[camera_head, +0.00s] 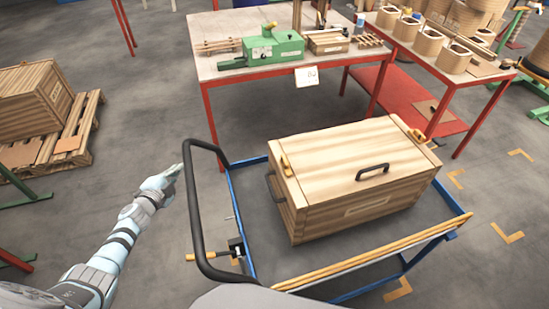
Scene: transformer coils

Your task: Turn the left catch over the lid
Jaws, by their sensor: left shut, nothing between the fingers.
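A wooden crate (325,212) with a flat wooden lid (335,150) sits on the cart. The left catch (286,165), a small yellow-gold piece, is at the crate's left end by the lid's edge; it is too small to tell exactly how it is turned. A second, similar catch (418,136) is at the right end. My left gripper (176,170) is shut and empty, left of the cart's push bar and well apart from the left catch. My right gripper is not in view.
The cart's black push bar (192,210) stands between my left gripper and the crate. The blue cart frame (243,231) surrounds the crate. A red-legged workbench (225,66) with a green machine (270,47) stands behind. Another crate (30,92) is at far left.

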